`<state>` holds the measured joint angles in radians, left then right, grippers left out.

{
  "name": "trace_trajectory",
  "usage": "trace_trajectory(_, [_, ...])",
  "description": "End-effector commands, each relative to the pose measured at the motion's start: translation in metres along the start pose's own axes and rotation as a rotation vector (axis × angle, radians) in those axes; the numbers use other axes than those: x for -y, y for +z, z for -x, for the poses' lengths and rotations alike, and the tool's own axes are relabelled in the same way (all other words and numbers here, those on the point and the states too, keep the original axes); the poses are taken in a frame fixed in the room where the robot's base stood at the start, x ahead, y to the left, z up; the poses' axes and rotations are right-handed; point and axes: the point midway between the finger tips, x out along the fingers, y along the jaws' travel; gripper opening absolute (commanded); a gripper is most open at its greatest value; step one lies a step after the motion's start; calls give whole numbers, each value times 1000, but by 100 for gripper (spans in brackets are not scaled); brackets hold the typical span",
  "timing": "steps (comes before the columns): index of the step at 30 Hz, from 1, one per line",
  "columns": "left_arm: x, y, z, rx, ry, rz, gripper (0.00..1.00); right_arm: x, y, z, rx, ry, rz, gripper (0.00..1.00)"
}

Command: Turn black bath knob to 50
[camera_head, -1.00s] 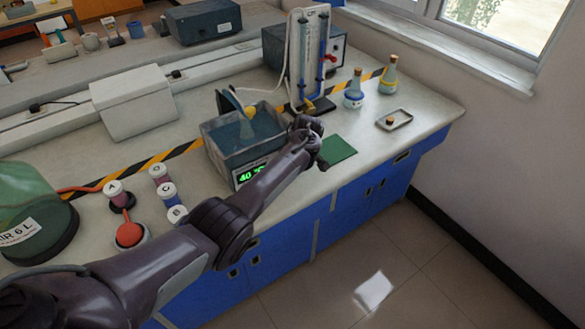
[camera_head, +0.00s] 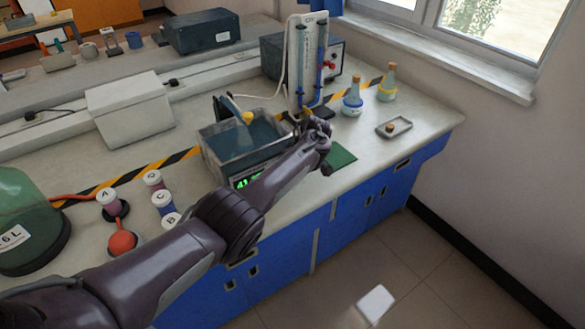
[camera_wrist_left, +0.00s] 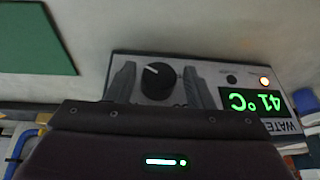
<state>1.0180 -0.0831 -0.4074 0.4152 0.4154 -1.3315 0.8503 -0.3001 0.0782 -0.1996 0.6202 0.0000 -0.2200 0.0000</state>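The water bath (camera_head: 221,160) is a grey open tank on the bench, with a green display (camera_head: 241,184) on its front, partly behind my left forearm. In the left wrist view the display (camera_wrist_left: 256,102) appears upside down and reads 41 °C. The black knob (camera_wrist_left: 158,80) is round with a white pointer mark, which points to the upper left in that view. My left gripper (camera_wrist_left: 160,88) is at the panel with one finger on each side of the knob. Narrow gaps show between fingers and knob. In the head view my arm hides the knob. My right gripper is not visible.
A green mat (camera_head: 341,156) lies right of the bath. A stand with blue tubes (camera_head: 306,70) is behind it. Two flasks (camera_head: 352,97) and a small tray (camera_head: 394,127) are farther right. Several lidded jars (camera_head: 162,201) stand left, near my arm.

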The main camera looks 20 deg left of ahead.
Motion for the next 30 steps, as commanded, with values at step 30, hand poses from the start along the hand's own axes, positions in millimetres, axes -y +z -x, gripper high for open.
trace_trajectory(30, [0,0,78,-1,1,0,55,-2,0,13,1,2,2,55])
